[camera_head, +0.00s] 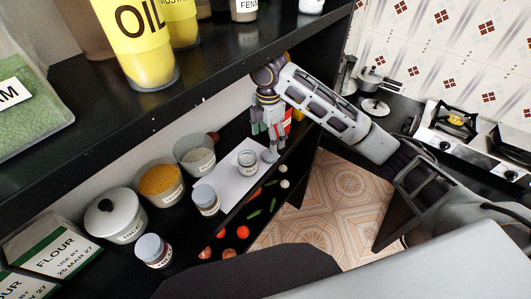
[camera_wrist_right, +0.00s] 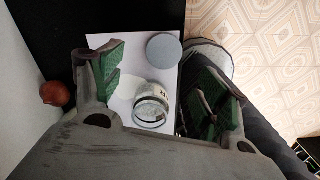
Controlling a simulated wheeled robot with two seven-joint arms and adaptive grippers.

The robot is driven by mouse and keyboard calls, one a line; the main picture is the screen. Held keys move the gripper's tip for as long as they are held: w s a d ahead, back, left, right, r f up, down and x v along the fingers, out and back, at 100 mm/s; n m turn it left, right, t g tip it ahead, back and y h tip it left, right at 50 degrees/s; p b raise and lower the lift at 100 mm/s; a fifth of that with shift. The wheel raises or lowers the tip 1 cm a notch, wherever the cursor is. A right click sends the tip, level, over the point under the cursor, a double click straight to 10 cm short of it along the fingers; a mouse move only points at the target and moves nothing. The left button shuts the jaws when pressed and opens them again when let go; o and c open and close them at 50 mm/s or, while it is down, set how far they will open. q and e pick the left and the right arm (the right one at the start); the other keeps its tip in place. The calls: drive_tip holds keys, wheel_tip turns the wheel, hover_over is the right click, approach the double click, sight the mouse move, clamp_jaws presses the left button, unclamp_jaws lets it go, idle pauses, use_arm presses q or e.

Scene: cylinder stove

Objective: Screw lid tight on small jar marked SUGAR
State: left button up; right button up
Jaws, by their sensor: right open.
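A small open glass jar (camera_head: 247,161) stands upright on a white sheet on the lower shelf. It also shows in the right wrist view (camera_wrist_right: 152,104), with its rim bare; its label is too small to read. A flat grey disc, apparently a lid (camera_wrist_right: 164,48), shows beyond the jar in the wrist view; I cannot tell whether it lies loose or caps another jar. My right gripper (camera_head: 268,130) is open above and beside the open jar, its green-padded fingers (camera_wrist_right: 168,84) apart with nothing held. My left gripper is not in view.
Two grey-lidded jars (camera_head: 206,200) (camera_head: 153,250), a white lidded pot (camera_head: 118,218) and two open containers (camera_head: 160,184) (camera_head: 195,153) stand nearby. The upper shelf (camera_head: 210,85) overhangs at the back. An onion (camera_wrist_right: 56,93) lies left in the wrist view. Vegetables (camera_head: 242,231) line a lower level.

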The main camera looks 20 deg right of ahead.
sight(270, 154)
drive_tip(key=shift+f, duration=0.1)
idle(0.5)
drive_tip(key=shift+f, duration=1.05)
drive_tip(key=shift+s+d+f, duration=0.1)
drive_tip(key=shift+d+f, duration=0.1)
drive_tip(key=shift+f, duration=1.1)
drive_tip(key=shift+s+d+f, duration=0.1)
drive_tip(key=shift+d+f, duration=0.1)
drive_tip(key=shift+f, duration=1.1)
drive_tip(key=c, duration=0.7)
